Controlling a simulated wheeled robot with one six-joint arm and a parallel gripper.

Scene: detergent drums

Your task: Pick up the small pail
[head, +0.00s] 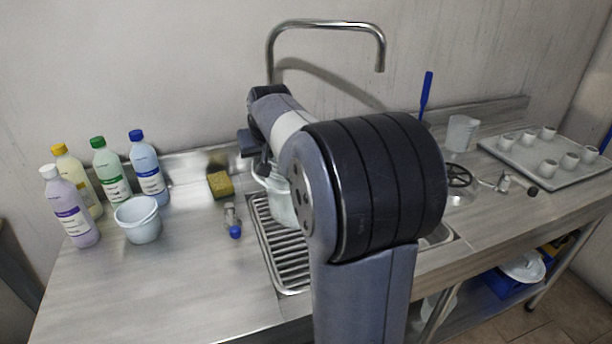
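A pale grey-white pail (279,203) stands at the ribbed draining area beside the sink, partly hidden behind my arm. A thin curved handle or rim part shows at its left side. A second small pale pail (138,224) stands upright on the counter at the left, in front of the bottles. My gripper (262,160) points down at the top of the pail by the drainer. My arm covers much of this spot, so I cannot tell whether the fingers touch the pail or are open or shut.
Several bottles (110,172) stand at the back left. A yellow sponge (220,184) and a small blue-ended item (234,231) lie left of the drainer (287,271). A tap (325,25) arches behind. A tray of small cups (548,170) and a beaker (460,133) are right. The front-left counter is clear.

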